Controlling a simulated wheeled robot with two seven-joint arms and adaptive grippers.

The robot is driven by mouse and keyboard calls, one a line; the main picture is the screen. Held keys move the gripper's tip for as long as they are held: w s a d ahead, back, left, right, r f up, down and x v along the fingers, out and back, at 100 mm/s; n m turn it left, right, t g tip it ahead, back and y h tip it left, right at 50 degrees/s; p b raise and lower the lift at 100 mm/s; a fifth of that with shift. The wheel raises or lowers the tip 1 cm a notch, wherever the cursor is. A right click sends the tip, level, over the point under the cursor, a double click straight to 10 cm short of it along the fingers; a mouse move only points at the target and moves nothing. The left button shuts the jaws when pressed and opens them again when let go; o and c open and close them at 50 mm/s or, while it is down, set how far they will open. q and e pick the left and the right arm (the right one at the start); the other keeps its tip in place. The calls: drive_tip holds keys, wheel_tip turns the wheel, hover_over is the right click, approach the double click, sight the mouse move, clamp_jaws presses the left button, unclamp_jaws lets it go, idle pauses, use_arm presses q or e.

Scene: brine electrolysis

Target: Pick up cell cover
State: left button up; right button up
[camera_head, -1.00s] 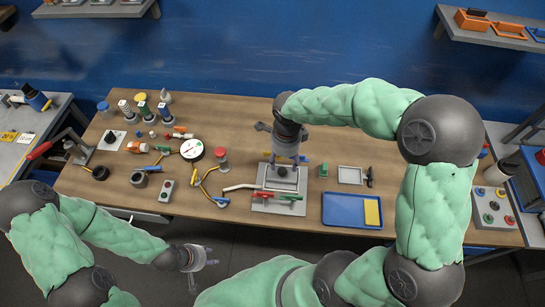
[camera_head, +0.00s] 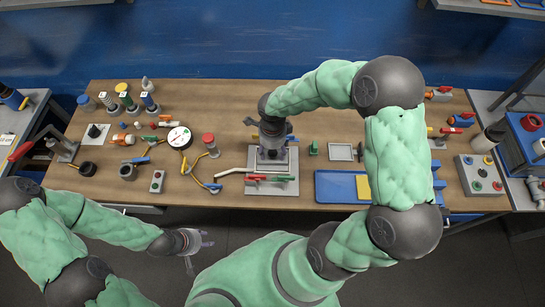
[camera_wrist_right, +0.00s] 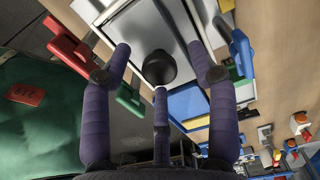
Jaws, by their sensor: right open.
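The cell cover (camera_wrist_right: 151,30) appears as a pale plate with a black knob (camera_wrist_right: 158,67) in the right wrist view. It sits on the grey cell stand at the table's front middle. My right gripper (camera_head: 272,153) is open and points down above the cover, hiding much of it in the head view. In the wrist view its purple fingers are spread around the knob; I cannot tell whether they touch it. My left gripper (camera_head: 197,241) is open and empty, in front of the table's edge.
Red (camera_head: 255,178) and green (camera_head: 284,178) handles lie along the stand's front. A blue tray (camera_head: 335,187) stands to the right, with a small white frame (camera_head: 341,151) behind it. A gauge (camera_head: 179,137) and a red-capped part (camera_head: 209,143) stand left.

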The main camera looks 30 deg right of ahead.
drive_tip(key=shift+f, duration=0.6)
clamp_jaws()
drive_tip(key=shift+r, duration=0.15)
